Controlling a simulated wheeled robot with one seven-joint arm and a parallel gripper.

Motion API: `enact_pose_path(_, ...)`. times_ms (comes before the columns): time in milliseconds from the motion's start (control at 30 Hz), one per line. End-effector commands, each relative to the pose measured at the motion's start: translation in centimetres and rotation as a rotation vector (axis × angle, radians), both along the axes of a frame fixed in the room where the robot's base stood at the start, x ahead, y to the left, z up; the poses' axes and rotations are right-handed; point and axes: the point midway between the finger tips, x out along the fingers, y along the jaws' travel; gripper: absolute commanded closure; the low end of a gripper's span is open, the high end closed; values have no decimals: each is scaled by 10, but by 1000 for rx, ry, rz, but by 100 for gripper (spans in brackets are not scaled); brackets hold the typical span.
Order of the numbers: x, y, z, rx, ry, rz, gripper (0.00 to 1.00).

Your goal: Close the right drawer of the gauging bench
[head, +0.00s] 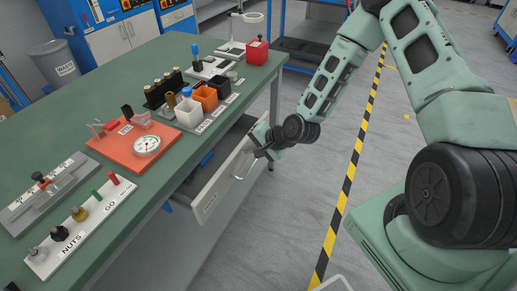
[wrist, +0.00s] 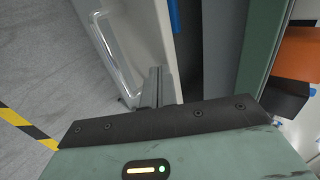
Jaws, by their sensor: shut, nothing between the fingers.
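The right drawer (head: 216,184) of the gauging bench (head: 122,199) stands pulled out from under the green top. Its light grey front has a bar handle, and a blue thing (head: 207,158) shows inside it. In the wrist view the drawer front (wrist: 150,40) and its metal handle (wrist: 110,50) fill the upper middle. My gripper (head: 262,155) is at the far end of the drawer front, close to the handle. Its fingers (wrist: 157,85) are shut and empty, beside the handle and over the drawer front; I cannot tell whether they touch it.
On the bench top are an orange gauge plate (head: 133,144), a white NUTS board (head: 80,226), small bins (head: 205,98) and a red box (head: 257,51). Floor to the right of the drawer is open, crossed by yellow-black tape (head: 345,190). A grey waste bin (head: 55,62) stands behind.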

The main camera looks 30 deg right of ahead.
Motion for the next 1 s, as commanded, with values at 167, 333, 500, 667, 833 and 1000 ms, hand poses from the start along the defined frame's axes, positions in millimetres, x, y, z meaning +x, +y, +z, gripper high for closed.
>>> enact_pose_path(167,2,1,0,0,0,-1,100)
enact_pose_path(333,2,1,0,0,0,-1,100)
enact_pose_path(500,20,15,-1,0,-3,3,100)
enact_pose_path(667,46,33,-1,-1,-3,2,100)
enact_pose_path(833,57,41,0,0,0,0,100)
enact_pose_path(1000,56,41,0,0,0,0,100)
